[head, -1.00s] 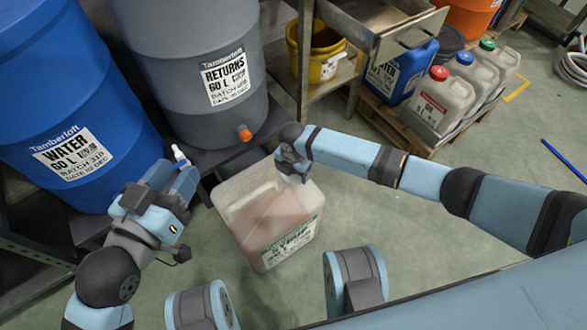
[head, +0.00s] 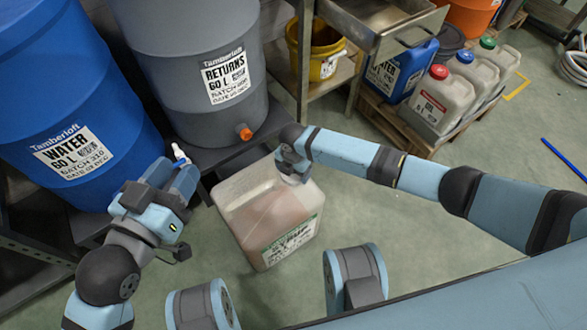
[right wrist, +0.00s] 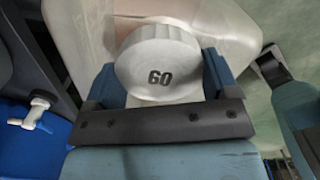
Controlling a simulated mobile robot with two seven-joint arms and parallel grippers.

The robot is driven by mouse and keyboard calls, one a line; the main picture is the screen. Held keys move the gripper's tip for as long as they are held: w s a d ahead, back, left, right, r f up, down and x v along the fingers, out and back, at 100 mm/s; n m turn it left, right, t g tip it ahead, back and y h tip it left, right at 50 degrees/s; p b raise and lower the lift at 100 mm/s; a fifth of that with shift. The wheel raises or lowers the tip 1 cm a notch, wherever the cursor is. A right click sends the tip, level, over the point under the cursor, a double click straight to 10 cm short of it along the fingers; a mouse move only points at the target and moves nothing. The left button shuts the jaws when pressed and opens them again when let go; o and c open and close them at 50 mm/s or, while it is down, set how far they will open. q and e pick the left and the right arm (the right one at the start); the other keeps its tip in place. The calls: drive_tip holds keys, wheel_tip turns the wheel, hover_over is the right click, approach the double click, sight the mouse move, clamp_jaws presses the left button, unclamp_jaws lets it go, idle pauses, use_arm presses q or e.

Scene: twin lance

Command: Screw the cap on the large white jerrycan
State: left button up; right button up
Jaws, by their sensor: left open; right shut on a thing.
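The large white jerrycan (head: 240,192) stands on the floor in the middle of the head view, with pinkish-brown liquid inside and a green-and-white label. My right gripper (head: 292,172) is at its top right corner. In the right wrist view my right gripper (right wrist: 160,85) is shut on the white cap (right wrist: 155,58) marked 60, over the jerrycan's top (right wrist: 85,30). The cap hides the neck, so I cannot tell how the threads sit. My left gripper (head: 182,183) is open beside the blue drum's tap, left of the jerrycan and apart from it.
A blue drum (head: 60,90) and a grey drum (head: 190,60) with an orange plug stand behind on a dark rack. Several capped cans, including a red-capped one (head: 436,100), stand on a pallet at back right. The floor (head: 400,240) right of the jerrycan is clear.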

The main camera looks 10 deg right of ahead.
drive_tip(key=shift+f, duration=0.15)
drive_tip(key=o, duration=0.9)
drive_tip(key=c, duration=0.9)
